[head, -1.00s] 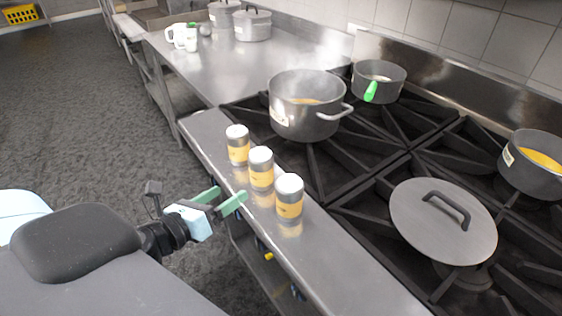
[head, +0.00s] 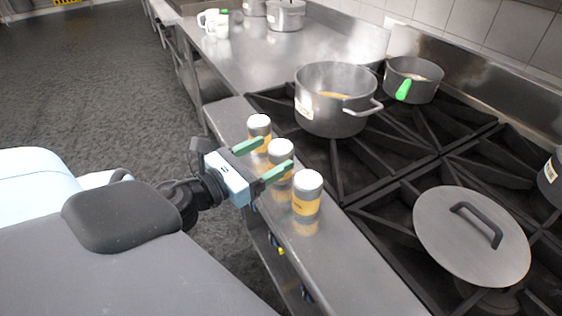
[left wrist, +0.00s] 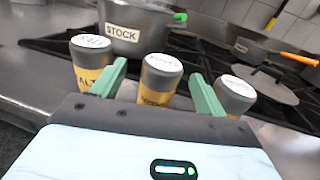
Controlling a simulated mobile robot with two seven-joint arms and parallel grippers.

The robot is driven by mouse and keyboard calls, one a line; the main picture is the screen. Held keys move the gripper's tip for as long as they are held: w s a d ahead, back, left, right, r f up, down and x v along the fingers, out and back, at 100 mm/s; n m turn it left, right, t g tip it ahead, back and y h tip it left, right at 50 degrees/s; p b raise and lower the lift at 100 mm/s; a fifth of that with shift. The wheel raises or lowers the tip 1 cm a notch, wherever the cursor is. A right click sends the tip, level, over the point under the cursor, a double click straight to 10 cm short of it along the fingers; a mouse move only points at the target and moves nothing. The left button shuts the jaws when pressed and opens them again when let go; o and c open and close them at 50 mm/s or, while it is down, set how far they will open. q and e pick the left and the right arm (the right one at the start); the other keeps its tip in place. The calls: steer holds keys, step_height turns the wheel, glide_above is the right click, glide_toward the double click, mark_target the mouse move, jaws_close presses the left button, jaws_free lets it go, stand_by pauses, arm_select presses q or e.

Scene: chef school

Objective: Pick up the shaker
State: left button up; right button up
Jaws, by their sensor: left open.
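Three shakers with white tops and yellow labels stand upright in a row on the steel ledge in front of the stove. In the head view they are the far shaker (head: 259,124), the middle shaker (head: 281,151) and the near shaker (head: 307,194). My left gripper (head: 266,159) is open, with its green fingers at the middle shaker. In the left wrist view the middle shaker (left wrist: 160,78) shows between the fingertips (left wrist: 158,88), with the far shaker (left wrist: 90,58) to the left and the near shaker (left wrist: 234,95) to the right. I cannot tell whether the fingers touch any shaker. My right gripper is not in view.
A steaming stock pot (head: 333,98) and a green-handled pan (head: 412,80) stand on the stove behind the ledge. A large lid (head: 470,236) lies at the right. White mugs (head: 215,22) stand on the far counter. The ledge (head: 350,265) is clear nearer to me.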

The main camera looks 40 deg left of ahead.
mark_target(290, 143)
arm_select(q)
steer(key=shift+w, duration=0.2)
steer(key=shift+w+d+r, duration=0.15)
steer(key=shift+w+d, duration=0.1)
steer(key=shift+w, duration=0.45)
steer(key=shift+w+d+r, duration=0.15)
steer(key=shift+w+d, duration=0.1)
steer(key=shift+w, duration=0.45)
steer(key=shift+w+d+f+p, duration=0.1)
steer(key=shift+w+p, duration=0.1)
steer(key=shift+w, duration=0.35)
steer(key=shift+w+d+f+p, duration=0.1)
steer(key=shift+w+p, duration=0.1)
steer(key=shift+w, duration=0.3)
steer(key=c, duration=1.2)
